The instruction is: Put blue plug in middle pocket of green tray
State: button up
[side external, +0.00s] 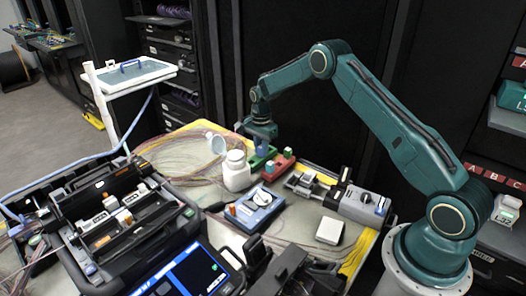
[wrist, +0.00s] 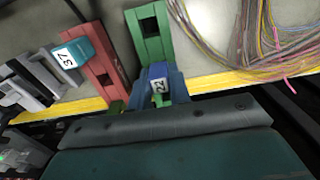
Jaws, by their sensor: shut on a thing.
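The green tray (wrist: 152,48) runs up the wrist view, with one empty square pocket showing near its far end. It also shows in the side view (side external: 257,160), below my gripper. My gripper (wrist: 160,93) is shut on the blue plug (wrist: 159,72), which bears a label reading 22. The plug is over the nearer part of the green tray and hides what lies under it. I cannot tell whether the plug is inside a pocket or just above one. In the side view my gripper (side external: 262,133) points down at the tray.
A red tray (wrist: 104,68) lies left of the green tray, with a teal plug (wrist: 71,52) labelled 37 at its side. Loose fibres (wrist: 262,40) lie to the right. In the side view a white bottle (side external: 237,172) stands close by the green tray.

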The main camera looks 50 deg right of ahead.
dwell(0.3)
jog(key=o, duration=0.9)
jog(key=shift+o, duration=0.2)
jog(key=shift+r, duration=0.1)
jog(key=shift+r, duration=2.85)
jog(key=shift+r, duration=0.1)
